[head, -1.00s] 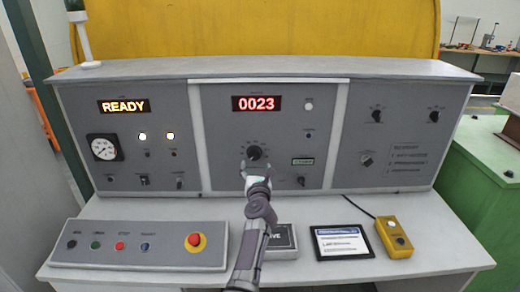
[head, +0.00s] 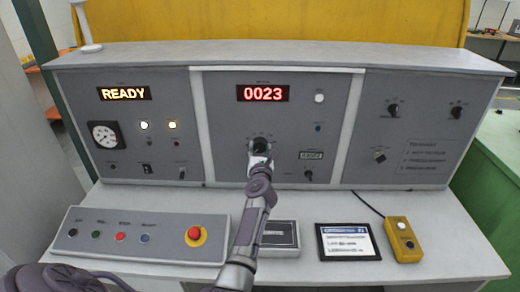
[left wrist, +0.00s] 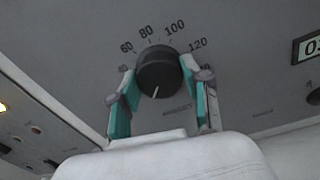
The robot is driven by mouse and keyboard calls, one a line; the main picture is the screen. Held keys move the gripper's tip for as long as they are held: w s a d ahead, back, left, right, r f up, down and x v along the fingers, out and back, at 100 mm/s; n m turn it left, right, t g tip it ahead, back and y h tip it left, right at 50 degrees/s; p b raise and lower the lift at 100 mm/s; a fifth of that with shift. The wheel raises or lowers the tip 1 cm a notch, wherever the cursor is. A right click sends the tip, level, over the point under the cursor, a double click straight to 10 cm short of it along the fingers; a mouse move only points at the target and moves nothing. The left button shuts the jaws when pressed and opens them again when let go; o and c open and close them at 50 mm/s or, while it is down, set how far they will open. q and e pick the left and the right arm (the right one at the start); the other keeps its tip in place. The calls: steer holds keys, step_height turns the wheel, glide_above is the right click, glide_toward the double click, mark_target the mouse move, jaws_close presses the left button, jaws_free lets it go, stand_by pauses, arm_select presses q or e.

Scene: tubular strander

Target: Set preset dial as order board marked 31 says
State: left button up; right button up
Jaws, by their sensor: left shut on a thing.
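The preset dial (head: 260,146), a black round knob, sits on the middle grey panel below the red display reading 0023 (head: 262,93). It also shows in the left wrist view (left wrist: 157,72), with 60, 80, 100 and 120 legible around it and its white pointer line towards the bottom. My left gripper (head: 259,158) is shut on the dial, with teal pads on either side of it in the left wrist view (left wrist: 159,74). A framed card with a blue header (head: 347,243) lies on the desk; its number is too small to read. My right gripper is out of view.
A button box with a red emergency knob (head: 196,235) lies on the desk at left. A dark-topped box (head: 280,234) is beside my left arm, and a yellow box (head: 403,239) with a cable stands at right. A READY display (head: 124,94) is lit.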

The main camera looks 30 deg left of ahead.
arm_select(q)
steer(key=c, duration=0.4)
steer(key=shift+c, duration=0.2)
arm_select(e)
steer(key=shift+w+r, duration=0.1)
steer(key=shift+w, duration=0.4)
arm_select(q)
steer(key=m+p, duration=0.1)
steer(key=m, duration=0.1)
steer(key=shift+m, duration=0.4)
steer(key=shift+m+p, duration=0.55)
steer(key=shift+m, duration=1.55)
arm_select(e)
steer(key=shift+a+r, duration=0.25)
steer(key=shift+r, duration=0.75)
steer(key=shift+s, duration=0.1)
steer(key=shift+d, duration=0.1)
arm_select(q)
steer(key=o, duration=1.2)
steer(key=shift+f, duration=0.1)
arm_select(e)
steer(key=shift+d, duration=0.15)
